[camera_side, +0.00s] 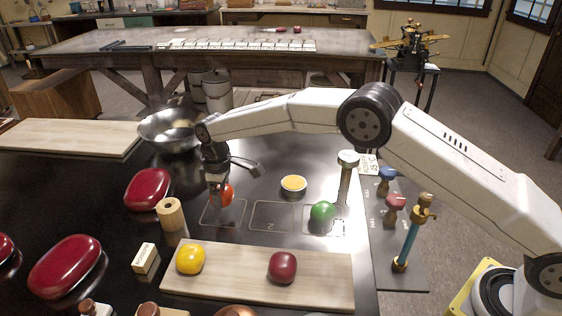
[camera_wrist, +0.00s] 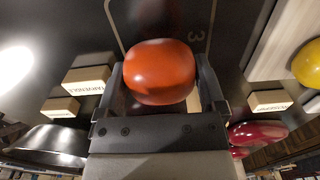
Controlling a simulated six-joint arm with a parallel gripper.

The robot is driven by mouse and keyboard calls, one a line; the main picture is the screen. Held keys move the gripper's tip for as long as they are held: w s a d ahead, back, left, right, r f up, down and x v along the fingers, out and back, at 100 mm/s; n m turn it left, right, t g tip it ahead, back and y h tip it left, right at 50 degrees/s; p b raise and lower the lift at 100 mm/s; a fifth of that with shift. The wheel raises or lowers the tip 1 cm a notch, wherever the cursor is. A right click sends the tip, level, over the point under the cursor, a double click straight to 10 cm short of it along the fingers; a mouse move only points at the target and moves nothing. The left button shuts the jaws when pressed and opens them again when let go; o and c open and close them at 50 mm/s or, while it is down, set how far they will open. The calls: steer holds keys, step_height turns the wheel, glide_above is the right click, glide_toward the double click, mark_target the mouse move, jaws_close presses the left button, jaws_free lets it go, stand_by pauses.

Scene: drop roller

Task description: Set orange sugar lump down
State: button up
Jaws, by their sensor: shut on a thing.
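The orange sugar lump (camera_side: 227,194) is a rounded orange-red piece between the fingers of my gripper (camera_side: 219,190). It also fills the gap between the fingers in the wrist view (camera_wrist: 160,72). My gripper points down and is shut on the lump, over the leftmost outlined square (camera_side: 224,215) on the dark table. Part of an outline and a figure 3 show beyond the lump in the wrist view. I cannot tell whether the lump touches the table. A finger hides part of it in the side view.
A green lump (camera_side: 323,211) sits in the right square; the middle square (camera_side: 272,216) is empty. Yellow (camera_side: 190,260) and dark red (camera_side: 283,267) lumps lie on a wooden board (camera_side: 235,281). A wooden cylinder (camera_side: 171,214), metal bowl (camera_side: 160,135) and small dish (camera_side: 293,184) stand nearby.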

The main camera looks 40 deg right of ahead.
mark_target(223, 202)
steer(key=shift+f, duration=1.55)
steer(key=shift+f, duration=0.15)
steer(key=o, duration=1)
steer(key=shift+o, duration=0.2)
step_height(223, 202, up, 12)
steer(key=shift+r, duration=0.2)
steer(key=shift+d, duration=0.1)
